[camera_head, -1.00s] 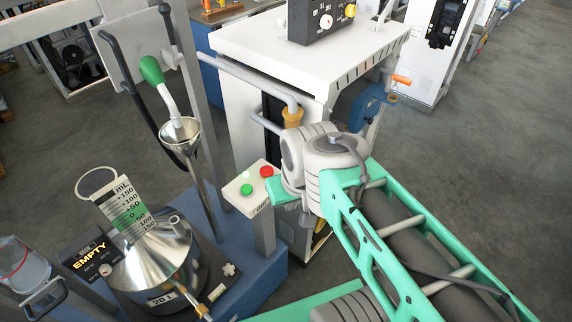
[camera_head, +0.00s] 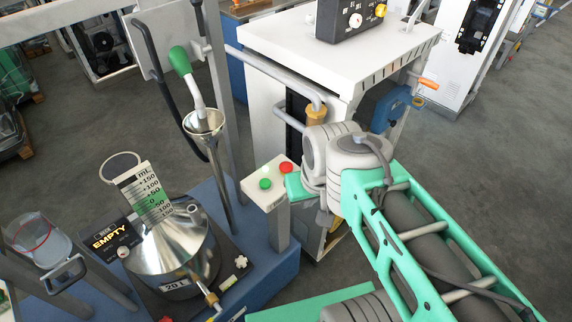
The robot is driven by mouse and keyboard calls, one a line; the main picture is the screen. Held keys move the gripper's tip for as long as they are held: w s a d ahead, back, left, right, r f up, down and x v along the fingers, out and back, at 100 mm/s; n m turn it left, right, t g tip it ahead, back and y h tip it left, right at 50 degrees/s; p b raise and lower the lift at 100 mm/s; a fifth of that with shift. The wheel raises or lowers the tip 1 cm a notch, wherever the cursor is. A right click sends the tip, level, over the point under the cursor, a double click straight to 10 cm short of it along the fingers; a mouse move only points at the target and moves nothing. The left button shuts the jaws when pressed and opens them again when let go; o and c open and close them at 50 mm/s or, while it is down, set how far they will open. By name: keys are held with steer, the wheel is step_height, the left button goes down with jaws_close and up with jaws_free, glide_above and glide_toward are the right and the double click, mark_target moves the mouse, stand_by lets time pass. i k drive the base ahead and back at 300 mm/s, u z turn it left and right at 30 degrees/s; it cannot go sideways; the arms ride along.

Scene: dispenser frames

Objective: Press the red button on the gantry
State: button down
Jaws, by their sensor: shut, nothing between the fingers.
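The red button (camera_head: 286,168) sits on the right side of the sloped top of a small white button box (camera_head: 272,193) on a post. A green button (camera_head: 265,183) and a white button (camera_head: 266,170) are on the same top. My gripper (camera_head: 323,216) is just right of the box, below my grey wrist, small and partly hidden by my arm. Its fingers look shut and empty. A teal part of my arm's end lies close to the red button at its lower right. I cannot tell if it touches the box.
Left of the box stand a metal funnel (camera_head: 203,122) with a green-handled spout and a steel vessel (camera_head: 172,262) on a blue base. A white cabinet (camera_head: 310,60) with pipe handles stands close behind my wrist. Open grey floor lies to the right.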

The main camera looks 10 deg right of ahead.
mark_target(285, 166)
steer(key=u, duration=3.2)
steer(key=k, duration=0.35)
steer(key=z, duration=0.7)
